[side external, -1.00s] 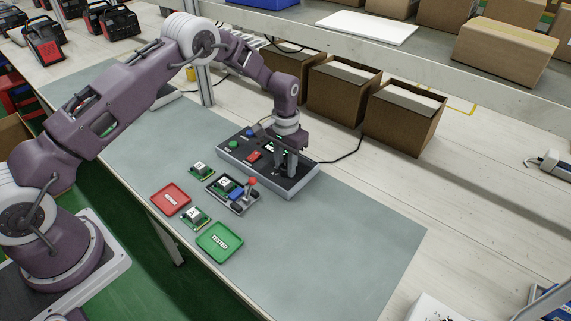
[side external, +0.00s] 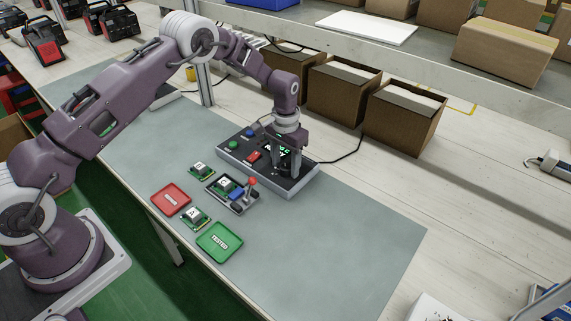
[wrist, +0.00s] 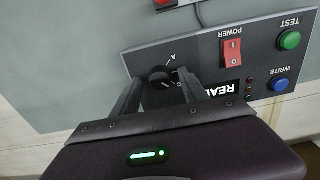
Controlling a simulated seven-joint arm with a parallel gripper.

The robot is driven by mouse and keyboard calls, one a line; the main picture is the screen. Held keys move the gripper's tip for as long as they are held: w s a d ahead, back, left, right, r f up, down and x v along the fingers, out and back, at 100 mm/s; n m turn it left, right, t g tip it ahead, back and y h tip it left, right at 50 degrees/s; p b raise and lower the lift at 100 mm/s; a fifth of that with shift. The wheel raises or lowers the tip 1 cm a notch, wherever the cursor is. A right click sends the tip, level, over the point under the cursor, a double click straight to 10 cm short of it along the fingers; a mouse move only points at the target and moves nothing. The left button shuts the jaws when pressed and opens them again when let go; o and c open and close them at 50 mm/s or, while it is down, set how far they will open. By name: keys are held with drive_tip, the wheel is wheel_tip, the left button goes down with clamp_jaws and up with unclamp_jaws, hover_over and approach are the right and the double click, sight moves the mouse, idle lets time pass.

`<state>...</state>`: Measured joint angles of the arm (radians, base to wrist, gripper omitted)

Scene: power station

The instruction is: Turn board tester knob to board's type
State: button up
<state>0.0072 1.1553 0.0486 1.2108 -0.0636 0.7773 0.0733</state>
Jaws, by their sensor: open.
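The board tester (side external: 232,153) is a grey box with a dark top and a display with green characters, partly hidden by my gripper. My gripper (side external: 290,172) is open over the tester's right end. In the wrist view its fingertips (wrist: 159,78) lie on either side of the knob; contact cannot be told. A green board (side external: 225,185) sits in a fixture with a red-balled lever (side external: 252,182); its letter is too small to read surely.
The tester has green (wrist: 290,40) and blue (wrist: 279,84) buttons and a red power switch (wrist: 232,50). Two loose boards (side external: 201,169) (side external: 195,218), a red tray (side external: 159,205) and a green "TESTED" tray (side external: 208,247) lie nearby. The mat's right side is clear.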

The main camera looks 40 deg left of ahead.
sight(285, 167)
wheel_tip(285, 167, up, 7)
drive_tip(key=shift+f, duration=0.15)
drive_tip(key=s+r+t, duration=0.2)
drive_tip(key=s+r, duration=0.6)
drive_tip(key=r, duration=0.4)
drive_tip(key=s+r+t, duration=0.1)
drive_tip(key=s+r, duration=0.6)
drive_tip(key=r, duration=0.6)
drive_tip(key=s+t, duration=0.2)
drive_tip(key=s, duration=1.9)
drive_tip(key=shift+s+d+t, duration=0.25)
drive_tip(key=shift+d+t, duration=0.05)
drive_tip(key=shift+d, duration=0.1)
drive_tip(key=shift+r, duration=0.15)
